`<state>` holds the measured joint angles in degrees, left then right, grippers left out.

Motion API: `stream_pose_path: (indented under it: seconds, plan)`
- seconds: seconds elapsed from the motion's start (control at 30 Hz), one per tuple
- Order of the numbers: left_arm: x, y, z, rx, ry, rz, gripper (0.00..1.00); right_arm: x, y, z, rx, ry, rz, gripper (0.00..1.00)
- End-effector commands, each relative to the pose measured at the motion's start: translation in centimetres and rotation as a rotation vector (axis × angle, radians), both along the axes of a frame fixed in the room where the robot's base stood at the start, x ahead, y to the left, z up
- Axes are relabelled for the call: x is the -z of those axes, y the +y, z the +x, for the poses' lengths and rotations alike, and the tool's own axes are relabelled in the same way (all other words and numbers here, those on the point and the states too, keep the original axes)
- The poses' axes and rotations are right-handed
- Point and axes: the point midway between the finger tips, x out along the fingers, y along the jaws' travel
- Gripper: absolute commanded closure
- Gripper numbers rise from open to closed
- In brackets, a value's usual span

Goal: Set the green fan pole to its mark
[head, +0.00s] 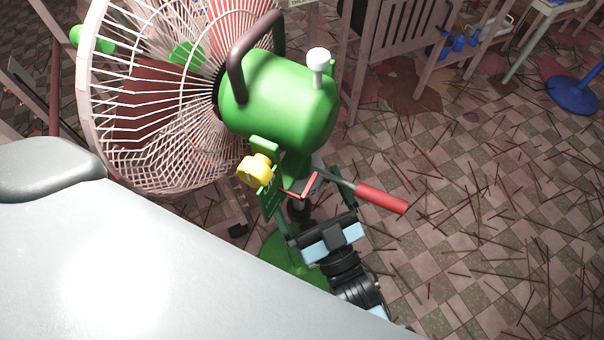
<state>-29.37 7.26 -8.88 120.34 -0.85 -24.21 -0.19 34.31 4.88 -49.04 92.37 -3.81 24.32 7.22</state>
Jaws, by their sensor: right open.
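A green fan stands upright at the centre, with a green motor housing (290,105) and a white wire cage (150,110). Below the housing, a green plate (268,192) with small markings carries a yellow knob (254,170). A red pointer-like piece (302,187) sits beside the plate. A lever with a red handle (381,197) sticks out to the right. The pole is mostly hidden below the housing; its green base (285,250) shows on the floor. My right gripper (314,208) is open just below the housing, near the pole and lever; I cannot tell whether it touches them. My left gripper is not in view.
A wooden rack (400,40) stands behind the fan. A blue round base (574,95) is at the far right. Thin sticks lie scattered over the checkered floor (480,220); the floor right of the fan is otherwise open.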

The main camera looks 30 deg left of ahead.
Motion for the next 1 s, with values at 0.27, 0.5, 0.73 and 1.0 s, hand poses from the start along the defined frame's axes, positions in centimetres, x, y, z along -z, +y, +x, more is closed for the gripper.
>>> stream_pose_path:
  seconds: [0.27,0.5,0.73,1.0]
  plan:
    - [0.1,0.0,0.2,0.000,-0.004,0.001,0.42,-1.0,2.1,1.6,0.000,0.001,-0.001,0.00]
    - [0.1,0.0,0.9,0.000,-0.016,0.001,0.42,-1.2,2.3,1.8,0.000,0.001,0.000,0.00]
    - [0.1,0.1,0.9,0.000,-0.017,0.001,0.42,-1.2,2.3,1.8,0.000,0.001,-0.001,0.19]
    - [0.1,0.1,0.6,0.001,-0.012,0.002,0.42,-1.2,2.3,1.8,0.000,0.001,-0.001,0.54]
